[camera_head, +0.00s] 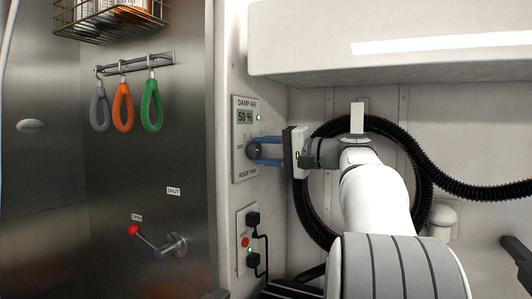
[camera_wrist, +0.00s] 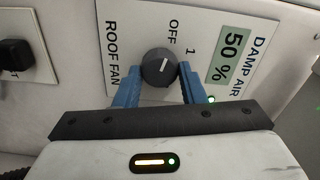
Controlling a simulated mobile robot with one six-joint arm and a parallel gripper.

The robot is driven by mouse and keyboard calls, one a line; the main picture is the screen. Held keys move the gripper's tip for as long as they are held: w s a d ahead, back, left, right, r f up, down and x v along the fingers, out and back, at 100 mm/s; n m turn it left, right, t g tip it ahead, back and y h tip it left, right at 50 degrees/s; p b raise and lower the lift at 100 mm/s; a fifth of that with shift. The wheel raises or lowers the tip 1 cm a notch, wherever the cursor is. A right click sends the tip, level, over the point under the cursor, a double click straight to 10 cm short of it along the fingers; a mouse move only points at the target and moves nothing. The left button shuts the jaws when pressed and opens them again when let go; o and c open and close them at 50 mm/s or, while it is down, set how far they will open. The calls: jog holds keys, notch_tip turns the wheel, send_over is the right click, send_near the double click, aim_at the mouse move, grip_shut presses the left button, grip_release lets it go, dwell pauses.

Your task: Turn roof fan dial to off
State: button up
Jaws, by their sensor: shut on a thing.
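The roof fan dial (camera_wrist: 159,66) is a round dark grey knob on a white wall panel (camera_wrist: 118,40). It also shows in the head view (camera_head: 252,151), at the panel's lower middle. OFF and 1 are printed beside it; a light mark on its face seems to lie between them, but I cannot tell exactly where it points. My gripper (camera_wrist: 161,76) has its two blue fingers on opposite sides of the dial, shut on it. In the head view my gripper (camera_head: 260,151) reaches the panel from the right.
The panel's display (camera_head: 245,117) reads 50 %, with a lit lamp close by. A coiled black hose (camera_head: 425,165) hangs behind my arm. A steel door with a red-knobbed lever (camera_head: 150,240) stands left.

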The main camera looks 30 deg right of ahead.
jog(key=o, duration=1)
jog(key=v, duration=0.7)
jog(key=shift+s+d, duration=0.3)
